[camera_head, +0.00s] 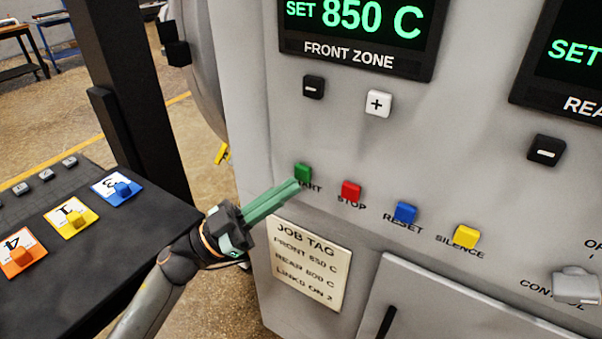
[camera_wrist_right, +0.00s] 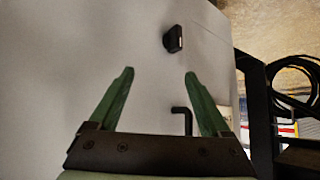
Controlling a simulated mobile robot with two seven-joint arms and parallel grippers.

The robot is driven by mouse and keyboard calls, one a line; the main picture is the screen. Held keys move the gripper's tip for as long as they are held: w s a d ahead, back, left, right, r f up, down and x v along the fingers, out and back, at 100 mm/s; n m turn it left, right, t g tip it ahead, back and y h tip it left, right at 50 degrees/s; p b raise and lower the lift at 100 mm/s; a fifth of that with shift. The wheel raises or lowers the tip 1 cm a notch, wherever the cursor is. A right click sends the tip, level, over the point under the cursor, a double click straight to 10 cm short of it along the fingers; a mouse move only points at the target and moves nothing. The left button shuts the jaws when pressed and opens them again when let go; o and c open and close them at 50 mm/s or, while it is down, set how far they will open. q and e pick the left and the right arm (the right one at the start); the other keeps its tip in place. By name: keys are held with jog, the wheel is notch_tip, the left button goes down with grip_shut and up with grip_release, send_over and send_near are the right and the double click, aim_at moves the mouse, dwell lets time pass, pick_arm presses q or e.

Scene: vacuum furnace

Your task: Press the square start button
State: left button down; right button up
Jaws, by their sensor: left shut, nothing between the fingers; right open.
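The green square start button (camera_head: 303,173) sits on the grey furnace panel, at the left end of a row of buttons in the head view. The label below it is partly covered by my left gripper (camera_head: 298,184). Its green fingers are shut with nothing between them. Their tips are right at the lower edge of the start button; I cannot tell whether they touch it. My right gripper (camera_wrist_right: 158,75) shows in the right wrist view, open and empty, in front of a pale grey surface.
Right of the start button are red stop (camera_head: 351,190), blue reset (camera_head: 405,212) and yellow silence (camera_head: 466,236) buttons. A job tag (camera_head: 309,262) hangs below. A black table (camera_head: 40,200) with coloured numbered pieces stands left. A black handle (camera_wrist_right: 181,112) shows in the right wrist view.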

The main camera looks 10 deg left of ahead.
pick_arm(q)
jog(key=shift+w, duration=0.15)
dwell(0.8)
jog(key=shift+w+d, duration=0.15)
jog(key=shift+w, duration=0.1)
jog(key=shift+w+d+p, duration=0.15)
jog(key=shift+w+p, duration=0.15)
jog(key=shift+w, duration=0.1)
dwell(0.6)
dwell(0.4)
jog(key=shift+s+a+p, duration=0.35)
jog(key=shift+s, duration=0.45)
